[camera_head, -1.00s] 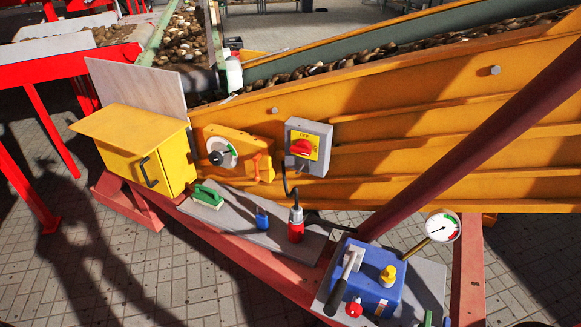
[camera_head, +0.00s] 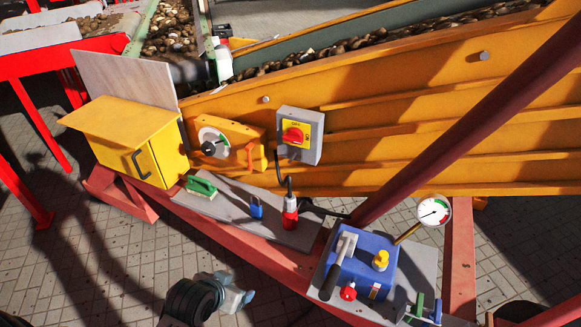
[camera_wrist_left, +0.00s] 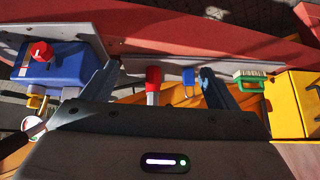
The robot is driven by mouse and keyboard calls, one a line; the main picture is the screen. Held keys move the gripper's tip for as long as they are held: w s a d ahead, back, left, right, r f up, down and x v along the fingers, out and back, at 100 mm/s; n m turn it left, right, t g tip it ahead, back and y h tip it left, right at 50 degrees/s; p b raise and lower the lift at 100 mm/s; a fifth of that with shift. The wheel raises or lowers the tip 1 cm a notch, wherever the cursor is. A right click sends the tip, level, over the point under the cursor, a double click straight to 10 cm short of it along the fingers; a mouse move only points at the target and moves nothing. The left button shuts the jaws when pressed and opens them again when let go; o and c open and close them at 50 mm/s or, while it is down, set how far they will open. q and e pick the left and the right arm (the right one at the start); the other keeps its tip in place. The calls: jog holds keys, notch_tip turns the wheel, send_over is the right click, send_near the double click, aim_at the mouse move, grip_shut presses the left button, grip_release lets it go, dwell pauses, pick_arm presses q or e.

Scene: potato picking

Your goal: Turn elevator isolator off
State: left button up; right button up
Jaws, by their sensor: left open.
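The isolator (camera_head: 298,136) is a grey box on the side of the orange conveyor, in the head view. It has a yellow plate and a red rotary knob (camera_head: 293,137). Lettering shows on the plate, but the knob's exact setting is too small to tell. A dark cable runs down from it to a red plug (camera_head: 290,212). My left gripper (camera_head: 240,297) is low at the bottom of the head view, in front of the red frame and well apart from the isolator. In the left wrist view its two fingers (camera_wrist_left: 159,76) are spread with nothing held. I cannot make out the isolator there.
A grey shelf holds a green brush (camera_head: 201,187) and blue padlock (camera_head: 256,208). A yellow cabinet (camera_head: 140,143) stands left and a dial unit (camera_head: 213,143) left of the isolator. A blue pump box (camera_head: 360,265) with lever and gauge (camera_head: 433,210) stands right. A dark red pole slants across.

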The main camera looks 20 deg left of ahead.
pick_arm(q)
jog(key=w+d+r+t+h, duration=0.1)
jog(key=w+r+t, duration=0.25)
jog(key=w, duration=0.45)
jog(key=w+d+r+t+h, duration=0.15)
jog(key=w+r, duration=0.25)
jog(key=w, duration=0.5)
jog(key=t, duration=0.6)
send_near(291, 140)
jog(key=shift+y, duration=0.45)
jog(key=w, duration=0.3)
jog(key=w+d+p, duration=0.1)
jog(key=w, duration=0.5)
jog(key=shift+w+d+r, duration=0.15)
jog(key=shift+w+d, duration=0.05)
jog(key=shift+d, duration=0.05)
jog(key=c, duration=1)
